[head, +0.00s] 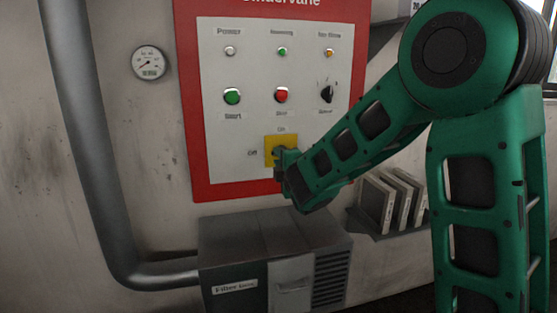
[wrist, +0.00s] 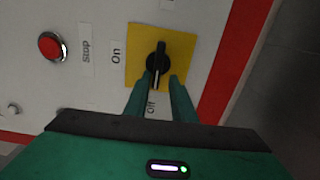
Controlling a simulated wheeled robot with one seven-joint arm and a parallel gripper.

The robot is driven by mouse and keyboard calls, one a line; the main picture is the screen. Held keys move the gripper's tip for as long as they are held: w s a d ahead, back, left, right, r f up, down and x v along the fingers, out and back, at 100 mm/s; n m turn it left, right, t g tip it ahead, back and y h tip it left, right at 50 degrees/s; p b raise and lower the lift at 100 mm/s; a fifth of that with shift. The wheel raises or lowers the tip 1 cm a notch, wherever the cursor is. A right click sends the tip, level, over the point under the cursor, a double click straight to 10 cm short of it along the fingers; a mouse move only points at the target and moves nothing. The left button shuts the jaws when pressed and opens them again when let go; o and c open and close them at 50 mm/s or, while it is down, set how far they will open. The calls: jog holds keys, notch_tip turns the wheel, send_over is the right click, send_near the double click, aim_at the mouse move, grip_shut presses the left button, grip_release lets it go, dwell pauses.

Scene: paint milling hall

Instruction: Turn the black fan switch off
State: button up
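The black fan switch (wrist: 158,62) is a rotary knob on a yellow square plate (wrist: 134,48) on the control panel. In the wrist view its handle lies lengthwise up and down, its lower end towards the "Off" label (wrist: 152,107). The "On" label (wrist: 116,52) is left of the plate there. In the head view the yellow plate (head: 271,141) shows, but my gripper (head: 281,157) hides most of the knob. In the wrist view my gripper (wrist: 162,77) has its fingers apart, one on each side of the handle's lower end. A gap shows on the right; left contact is unclear.
A green button (head: 232,96), a red stop button (head: 281,95) and a black selector (head: 326,93) sit above the switch. A grey filter box (head: 240,255) stands below the panel. A shelf with binders (head: 385,200) is right of it, behind my arm.

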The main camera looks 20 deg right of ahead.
jog(key=shift+r, duration=0.15)
jog(key=s, duration=1)
jog(key=shift+s, duration=0.25)
jog(key=shift+d, duration=0.1)
